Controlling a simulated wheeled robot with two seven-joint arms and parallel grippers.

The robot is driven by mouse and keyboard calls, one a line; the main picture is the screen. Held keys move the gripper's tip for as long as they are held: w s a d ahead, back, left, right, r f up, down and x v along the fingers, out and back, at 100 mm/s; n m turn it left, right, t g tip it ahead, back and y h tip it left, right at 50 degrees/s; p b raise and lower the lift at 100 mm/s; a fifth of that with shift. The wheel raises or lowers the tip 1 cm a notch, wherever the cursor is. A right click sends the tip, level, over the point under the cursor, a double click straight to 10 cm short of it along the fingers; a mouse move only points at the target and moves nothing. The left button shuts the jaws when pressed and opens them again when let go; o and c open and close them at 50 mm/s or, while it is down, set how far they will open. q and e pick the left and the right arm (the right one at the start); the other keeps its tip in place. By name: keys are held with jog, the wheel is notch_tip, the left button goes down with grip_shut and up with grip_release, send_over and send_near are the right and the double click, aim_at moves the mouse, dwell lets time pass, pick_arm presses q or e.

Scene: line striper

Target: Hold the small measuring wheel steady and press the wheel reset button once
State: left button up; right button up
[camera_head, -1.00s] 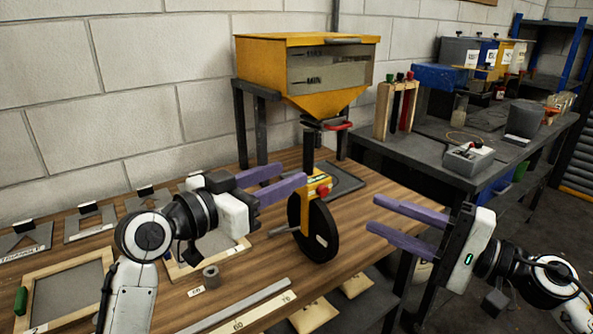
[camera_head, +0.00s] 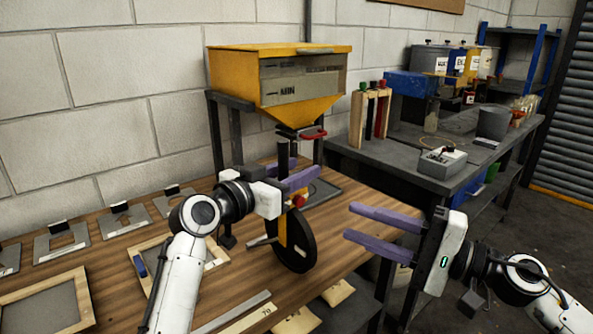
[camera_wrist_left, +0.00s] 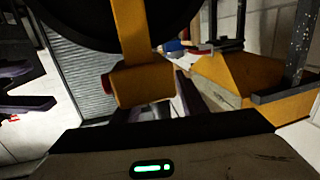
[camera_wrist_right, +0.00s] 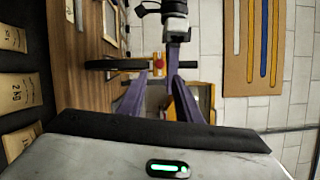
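The measuring wheel stands upright on the wooden bench: a black wheel (camera_head: 299,248), a yellow fork (camera_head: 282,230), a red button (camera_head: 299,201) and a dark upright handle (camera_head: 283,149). My left gripper (camera_head: 307,167) is at its upper part, just above the red button, fingers apart. In the left wrist view the yellow body (camera_wrist_left: 145,85) lies in front of the fingers; contact is not clear. My right gripper (camera_head: 355,222) is open and empty, right of the wheel and apart from it. The right wrist view shows the red button (camera_wrist_right: 159,63) ahead, beyond its fingers.
A yellow hopper (camera_head: 275,85) on a dark stand rises behind the wheel. Stencil plates (camera_head: 62,240) and wooden frames lie at the left. A metal bar (camera_head: 232,312) lies in front.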

pick_arm(q)
jog(key=shift+c, duration=0.3)
grip_shut()
pick_arm(e)
grip_shut()
dwell(1.3)
